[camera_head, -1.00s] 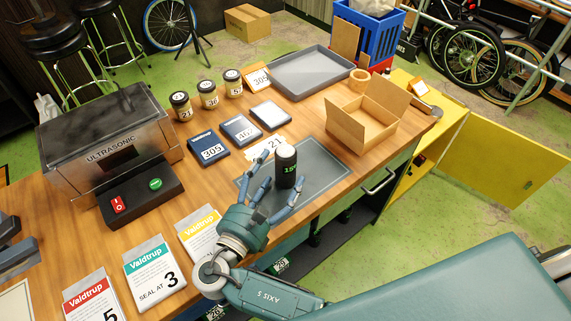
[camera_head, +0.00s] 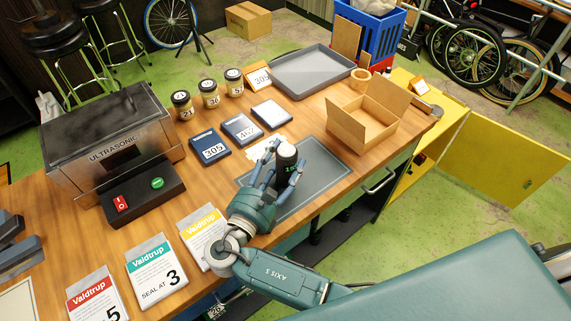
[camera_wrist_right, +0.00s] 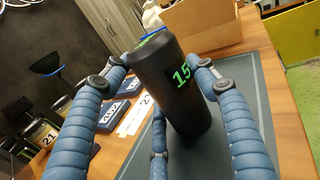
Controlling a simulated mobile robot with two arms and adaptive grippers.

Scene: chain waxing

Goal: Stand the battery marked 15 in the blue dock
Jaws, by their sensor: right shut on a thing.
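The battery marked 15 (camera_head: 287,153) is a black cylinder with a green number, seen also in the wrist view (camera_wrist_right: 178,85). My right gripper (camera_head: 284,160) has its blue segmented fingers closed around it, above the grey mat. The fingers also flank it in the wrist view (camera_wrist_right: 160,68). The battery leans in the wrist view; I cannot tell whether its base touches the mat. I cannot clearly make out the blue dock. My left gripper is not in view.
The grey mat (camera_head: 325,172) has free room right of the battery. An open cardboard box (camera_head: 362,122) and grey tray (camera_head: 312,72) stand beyond. Several jars (camera_head: 209,94) stand at the back. The ultrasonic cleaner (camera_head: 110,145) is left; Valdtrup packets (camera_head: 157,275) lie in front.

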